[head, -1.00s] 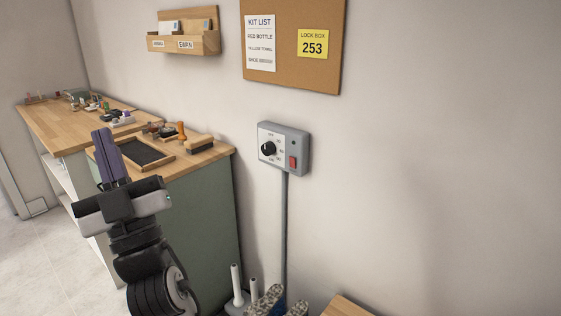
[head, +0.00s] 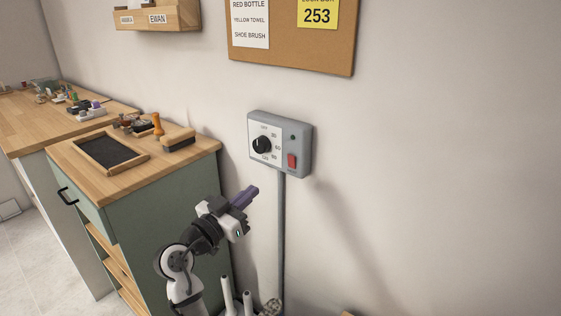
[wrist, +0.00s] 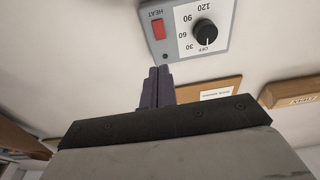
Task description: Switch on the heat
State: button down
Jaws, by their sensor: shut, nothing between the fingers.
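A grey control box (head: 305,150) is on the wall with a white dial face. Its red rocker switch (head: 292,160) sits at the lower right, below a small dark round lamp (head: 292,137). A black knob (head: 262,145) sits to its left. In the wrist view the box is upside down, with the red switch (wrist: 158,30) beside the word HEAT and the knob (wrist: 205,32) to its right. My gripper (head: 254,189) is below and left of the switch, apart from the box. Its purple fingers (wrist: 160,72) are shut and empty. Which way the switch is tipped is unclear.
A grey conduit (head: 281,245) runs down from the box. A green cabinet (head: 170,215) with a wooden top, tray and brush stands to the left. White pegs (head: 228,295) stand below. A cork board (head: 290,58) hangs above. The wall to the right is clear.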

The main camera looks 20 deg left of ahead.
jog(key=shift+s, duration=0.1)
jog(key=p, duration=0.5)
send_near(292, 156)
jog(key=x, duration=0.5)
jog(key=shift+w+r, duration=0.15)
jog(key=shift+w, duration=0.25)
jog(key=shift+w+d, duration=0.2)
jog(key=shift+w, duration=0.3)
jog(key=shift+w+d+r+g+p, duration=0.15)
jog(key=shift+w+r+g+p, duration=0.15)
jog(key=shift+r+g+p, duration=0.25)
jog(key=shift+f, duration=0.5)
jog(key=shift+s, duration=0.1)
jog(key=shift+s+b, duration=0.1)
jog(key=shift+b, duration=0.2)
